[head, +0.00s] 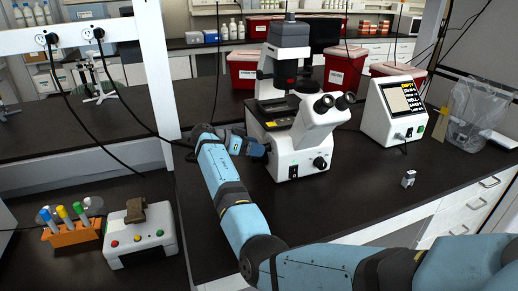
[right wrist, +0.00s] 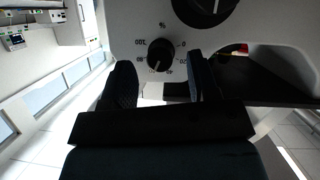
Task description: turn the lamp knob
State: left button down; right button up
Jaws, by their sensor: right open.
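A white microscope (head: 300,160) stands on the black bench in the head view. The lamp knob (right wrist: 160,54) shows in the right wrist view as a small black dial on a pale panel with a percent scale around it. My right gripper (right wrist: 160,62) is open, one finger on each side of this knob. I cannot tell whether the fingers touch it. In the head view my right gripper (head: 264,150) is at the left side of the microscope's base and hides that knob. My left gripper is not in view.
A larger black knob (right wrist: 205,8) sits above the dial in the right wrist view. A white device with a screen (head: 396,110) stands right of the microscope. Red bins (head: 343,70) stand behind it. The bench right of the microscope is mostly clear.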

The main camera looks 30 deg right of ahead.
jog(key=b+v, duration=0.1)
jog(key=v, duration=1.1)
jog(key=shift+b, duration=0.35)
